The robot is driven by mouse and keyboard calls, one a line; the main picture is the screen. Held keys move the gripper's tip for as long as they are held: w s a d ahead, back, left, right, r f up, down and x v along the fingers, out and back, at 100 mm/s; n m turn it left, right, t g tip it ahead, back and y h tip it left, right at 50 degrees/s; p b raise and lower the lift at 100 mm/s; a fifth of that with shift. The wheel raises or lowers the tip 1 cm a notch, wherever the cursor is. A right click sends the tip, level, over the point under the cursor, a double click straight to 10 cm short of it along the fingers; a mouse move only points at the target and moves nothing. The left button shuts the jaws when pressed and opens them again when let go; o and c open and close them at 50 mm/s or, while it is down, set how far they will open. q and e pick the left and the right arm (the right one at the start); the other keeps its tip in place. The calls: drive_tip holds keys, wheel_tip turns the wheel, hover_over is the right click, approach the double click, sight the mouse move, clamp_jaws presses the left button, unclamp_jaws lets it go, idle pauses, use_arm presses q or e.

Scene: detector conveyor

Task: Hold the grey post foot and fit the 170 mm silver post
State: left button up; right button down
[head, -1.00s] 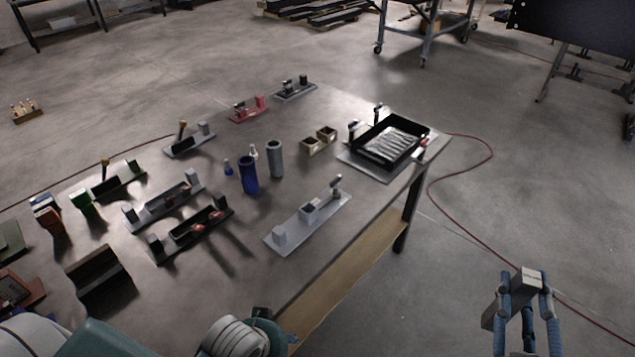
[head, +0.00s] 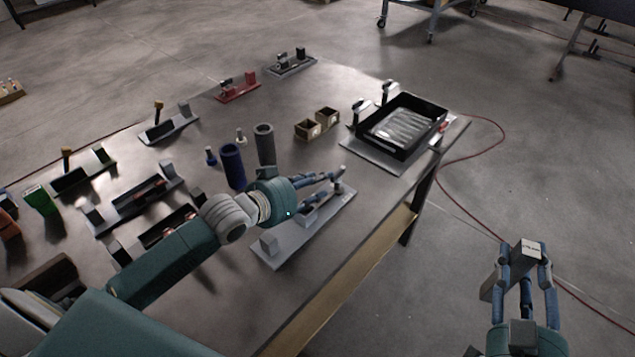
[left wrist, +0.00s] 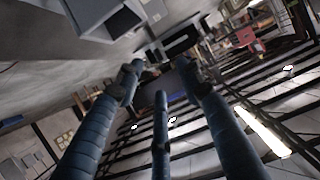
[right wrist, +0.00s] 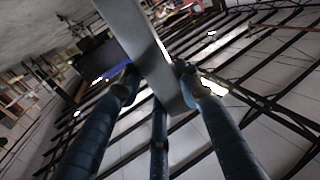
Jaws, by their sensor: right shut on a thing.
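My right gripper (head: 526,262) is shut on a grey block-like piece (head: 526,250) with a pale, lettered end face, held over the floor beyond the table's right side. The piece also shows as a long grey bar (right wrist: 152,50) between the fingers in the right wrist view. The lettering is too small to read, and I cannot tell whether it is the post foot or the post. My left gripper (head: 338,177) is open above the far end of a light grey plate (head: 285,250) with grey blocks. Its fingers (left wrist: 162,75) are apart with nothing visibly held. My left arm partly hides the plate.
A black tray (head: 442,112) stands at the table's back right corner. A blue cup (head: 232,165), a grey cup (head: 265,145) and small wooden boxes (head: 307,130) stand behind my left gripper. Several fixtures (head: 140,197) crowd the table's left. Open floor surrounds my right gripper.

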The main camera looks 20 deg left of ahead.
sight(343, 174)
drive_tip(key=shift+s+d, duration=0.15)
drive_tip(key=shift+s, duration=0.15)
drive_tip(key=shift+s+r, duration=0.1)
drive_tip(key=shift+r, duration=0.05)
use_arm(q)
drive_tip(key=p+x, duration=0.1)
drive_tip(key=x, duration=1.1)
use_arm(e)
drive_tip(key=shift+w+r, duration=0.25)
use_arm(q)
drive_tip(key=shift+s, duration=0.1)
drive_tip(key=shift+c, duration=0.3)
clamp_jaws()
drive_tip(key=shift+o, duration=0.4)
unclamp_jaws()
